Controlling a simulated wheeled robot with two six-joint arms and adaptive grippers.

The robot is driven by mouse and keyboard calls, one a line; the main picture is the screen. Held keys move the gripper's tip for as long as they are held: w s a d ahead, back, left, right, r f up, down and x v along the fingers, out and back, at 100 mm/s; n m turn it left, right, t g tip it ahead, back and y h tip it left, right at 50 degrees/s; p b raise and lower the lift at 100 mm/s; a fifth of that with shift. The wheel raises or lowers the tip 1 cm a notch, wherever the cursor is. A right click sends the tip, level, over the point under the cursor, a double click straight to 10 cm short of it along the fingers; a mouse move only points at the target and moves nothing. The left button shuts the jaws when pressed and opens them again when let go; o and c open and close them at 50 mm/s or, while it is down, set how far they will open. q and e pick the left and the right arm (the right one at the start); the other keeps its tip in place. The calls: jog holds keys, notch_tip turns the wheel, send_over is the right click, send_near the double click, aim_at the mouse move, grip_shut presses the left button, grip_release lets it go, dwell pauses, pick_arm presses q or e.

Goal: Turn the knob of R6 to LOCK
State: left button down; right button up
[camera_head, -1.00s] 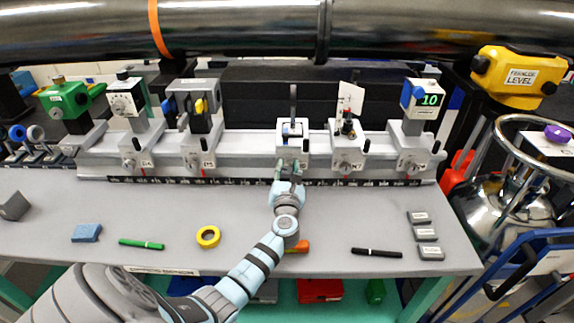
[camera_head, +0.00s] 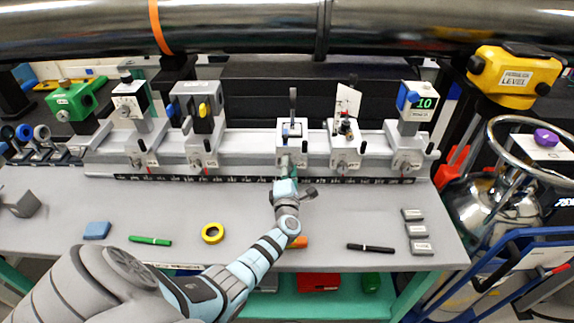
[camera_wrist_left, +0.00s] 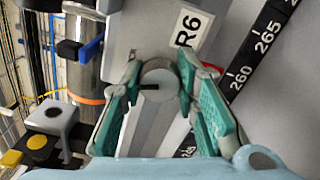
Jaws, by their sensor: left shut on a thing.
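The R6 carriage (camera_head: 292,138) stands on the rail at the middle of the bench in the head view. Its R6 label (camera_wrist_left: 187,27) is readable in the left wrist view. The grey round knob (camera_wrist_left: 163,82) shows below the label, with a short dark mark on its face pointing left in that picture. My left gripper (camera_wrist_left: 160,70) has its teal fingers on both sides of the knob and is shut on it. In the head view my left gripper (camera_head: 287,171) covers the knob. No LOCK marking is readable. My right gripper is not in view.
Other carriages stand on the rail on both sides, the nearest right one (camera_head: 343,150) close by. A black scale strip (camera_head: 240,180) runs along the rail's front. A yellow tape roll (camera_head: 212,233), green pen (camera_head: 150,240), black pen (camera_head: 370,247) and grey blocks (camera_head: 417,231) lie in front.

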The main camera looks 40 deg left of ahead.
pick_arm(q)
jog(key=shift+m+p, duration=0.55)
jog(key=shift+m, duration=1.15)
jog(key=shift+f, duration=0.1)
jog(key=c, duration=1.2)
grip_release()
jog(key=v, duration=1.2)
